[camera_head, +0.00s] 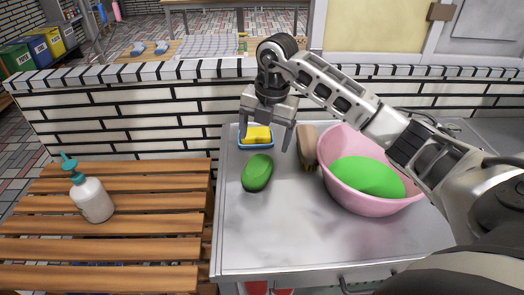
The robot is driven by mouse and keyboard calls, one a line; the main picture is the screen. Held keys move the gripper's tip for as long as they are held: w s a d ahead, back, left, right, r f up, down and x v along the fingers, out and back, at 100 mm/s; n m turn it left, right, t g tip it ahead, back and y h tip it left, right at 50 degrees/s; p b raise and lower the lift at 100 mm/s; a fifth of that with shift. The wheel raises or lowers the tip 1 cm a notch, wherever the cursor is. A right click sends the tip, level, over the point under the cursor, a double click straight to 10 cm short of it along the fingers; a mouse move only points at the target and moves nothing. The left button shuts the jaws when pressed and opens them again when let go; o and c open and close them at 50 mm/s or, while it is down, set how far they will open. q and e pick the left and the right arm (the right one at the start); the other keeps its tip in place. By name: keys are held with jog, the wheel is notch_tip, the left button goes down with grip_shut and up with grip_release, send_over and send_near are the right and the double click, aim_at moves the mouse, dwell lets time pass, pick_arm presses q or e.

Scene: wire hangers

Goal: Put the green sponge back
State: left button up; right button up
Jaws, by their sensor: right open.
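A green oval sponge (257,172) lies on the metal counter, in front of a blue tray (257,147) that holds a yellow sponge (256,134). My right gripper (265,143) is open and empty, pointing down, with its fingers to either side of the yellow sponge in the picture. The green sponge lies just below the fingertips in the picture and is not between them. I cannot tell how high the fingertips are above the tray. My left gripper is not in view.
A pink basin (340,185) with a smooth green mass (367,178) stands at the right, partly behind my right arm. A brush (307,146) lies beside it. A pump bottle (92,197) stands on the slatted wooden bench (110,250). The counter's front is clear.

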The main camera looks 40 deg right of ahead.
notch_tip(320, 180, up, 3)
jog(key=shift+s+d+f, duration=0.1)
jog(key=shift+s, duration=0.05)
dwell(0.5)
